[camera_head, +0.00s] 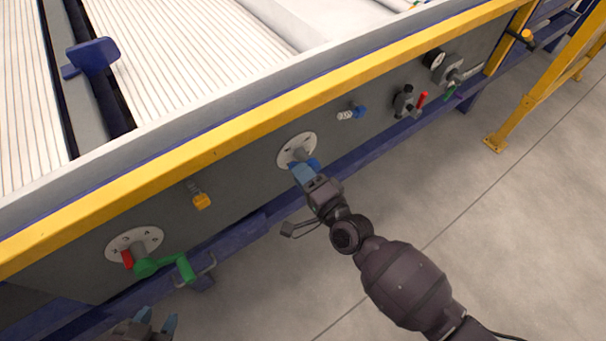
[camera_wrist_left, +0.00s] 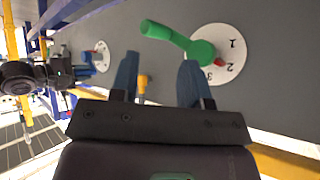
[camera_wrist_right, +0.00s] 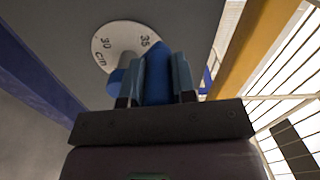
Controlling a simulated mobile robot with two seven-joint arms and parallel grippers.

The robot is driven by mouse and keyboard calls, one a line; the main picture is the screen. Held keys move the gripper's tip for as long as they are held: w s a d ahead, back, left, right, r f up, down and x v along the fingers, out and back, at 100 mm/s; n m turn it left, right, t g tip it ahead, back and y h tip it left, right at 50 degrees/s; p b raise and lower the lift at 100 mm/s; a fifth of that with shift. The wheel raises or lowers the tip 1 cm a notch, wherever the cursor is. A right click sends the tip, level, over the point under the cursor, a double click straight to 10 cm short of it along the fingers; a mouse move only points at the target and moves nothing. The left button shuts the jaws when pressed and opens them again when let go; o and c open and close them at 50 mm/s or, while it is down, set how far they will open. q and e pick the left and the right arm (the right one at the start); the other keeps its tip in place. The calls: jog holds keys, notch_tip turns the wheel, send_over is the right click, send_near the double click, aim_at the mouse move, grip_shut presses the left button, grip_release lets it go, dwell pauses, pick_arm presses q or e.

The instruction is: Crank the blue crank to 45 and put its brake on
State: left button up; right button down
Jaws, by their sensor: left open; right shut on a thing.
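The blue crank (camera_wrist_right: 157,72) sits on a round white dial (camera_head: 284,153) on the grey side panel. My right gripper (camera_head: 304,172) is shut on the blue crank's handle and hides most of it. In the right wrist view the dial (camera_wrist_right: 104,40) shows 30, 35 and "cm"; the pointer is hidden. A spring plunger with a blue knob (camera_head: 360,111) is right of the dial; I cannot tell whether it is the brake. My left gripper (camera_head: 157,322) is open and empty at the bottom left, below the green crank; its fingers (camera_wrist_left: 160,82) also show in the left wrist view.
A green crank (camera_head: 165,265) with a red pointer sits on a dial at lower left, with a metal loop beside it. A yellow-knobbed plunger (camera_head: 201,200) is between the dials. A yellow rail (camera_head: 220,150) runs above.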

jog(key=shift+r, duration=0.15)
jog(key=c, duration=0.9)
grip_release()
jog(key=p+v, duration=0.1)
jog(key=v, duration=0.9)
jog(key=shift+s+d, duration=0.25)
jog(key=shift+s, duration=0.05)
